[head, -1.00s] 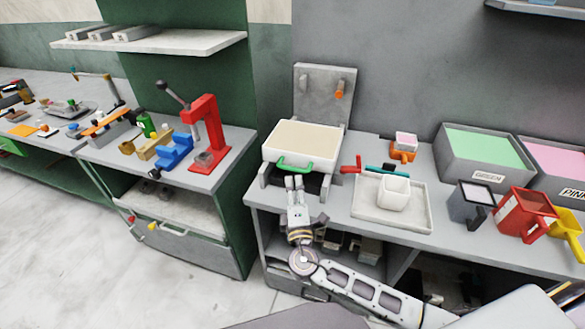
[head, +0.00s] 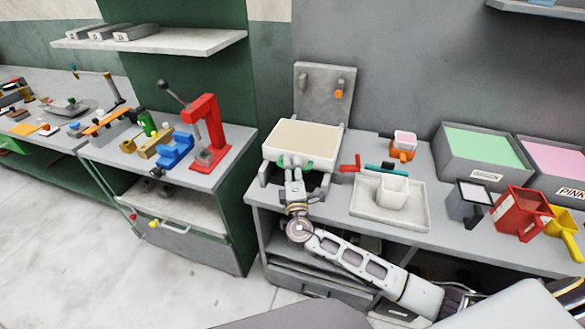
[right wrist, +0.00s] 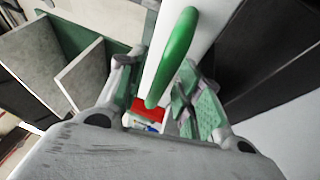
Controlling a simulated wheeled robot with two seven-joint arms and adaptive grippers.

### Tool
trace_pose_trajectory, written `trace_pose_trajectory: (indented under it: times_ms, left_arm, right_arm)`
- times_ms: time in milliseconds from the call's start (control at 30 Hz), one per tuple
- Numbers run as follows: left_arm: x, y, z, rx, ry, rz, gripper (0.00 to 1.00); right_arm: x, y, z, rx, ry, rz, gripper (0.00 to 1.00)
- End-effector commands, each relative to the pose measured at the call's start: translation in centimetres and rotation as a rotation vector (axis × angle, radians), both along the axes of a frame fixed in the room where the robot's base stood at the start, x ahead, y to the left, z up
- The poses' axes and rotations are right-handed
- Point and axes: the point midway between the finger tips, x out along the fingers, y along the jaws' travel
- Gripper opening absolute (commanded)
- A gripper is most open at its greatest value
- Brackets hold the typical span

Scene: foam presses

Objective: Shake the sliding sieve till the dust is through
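The sliding sieve (head: 305,138) is a white box frame with a beige surface, standing at the left end of the grey bench. A green handle (head: 309,164) is on its front; in the right wrist view the handle (right wrist: 174,58) is large and close. My right gripper (head: 293,164) is at the handle, and its fingers hide part of it in the head view. In the right wrist view the fingers (right wrist: 160,92) stand apart on either side of the handle, with gaps showing. My left gripper is not in view. Whether dust lies under the sieve is hidden.
A grey backplate (head: 324,92) with pegs stands behind the sieve. To the right are a white tray (head: 365,209) with a white cup (head: 392,189), a red piece (head: 351,164), and a grey bin with green contents (head: 482,147). A red press (head: 208,132) stands on the left bench.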

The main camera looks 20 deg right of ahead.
Motion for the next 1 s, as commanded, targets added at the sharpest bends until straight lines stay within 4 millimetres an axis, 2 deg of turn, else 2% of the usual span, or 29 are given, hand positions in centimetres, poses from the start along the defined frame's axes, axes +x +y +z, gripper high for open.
trace_pose_trajectory:
  times_ms: [167,400,467,833,1000]
  left_arm:
    - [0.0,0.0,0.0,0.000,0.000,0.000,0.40]
    - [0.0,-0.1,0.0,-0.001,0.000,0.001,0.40]
    - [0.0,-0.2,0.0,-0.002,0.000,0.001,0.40]
    - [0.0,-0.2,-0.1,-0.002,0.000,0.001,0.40]
    - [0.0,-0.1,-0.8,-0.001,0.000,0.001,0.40]
  right_arm:
    - [0.0,0.0,0.0,0.000,0.000,0.000,0.35]
    - [0.0,0.0,0.0,0.000,0.000,0.000,0.06]
    - [0.0,0.0,0.0,0.000,0.000,0.000,0.00]
    - [0.1,-0.1,-0.1,0.000,0.000,0.000,0.00]
    - [1.1,-0.7,-0.2,0.000,-0.001,-0.002,0.00]
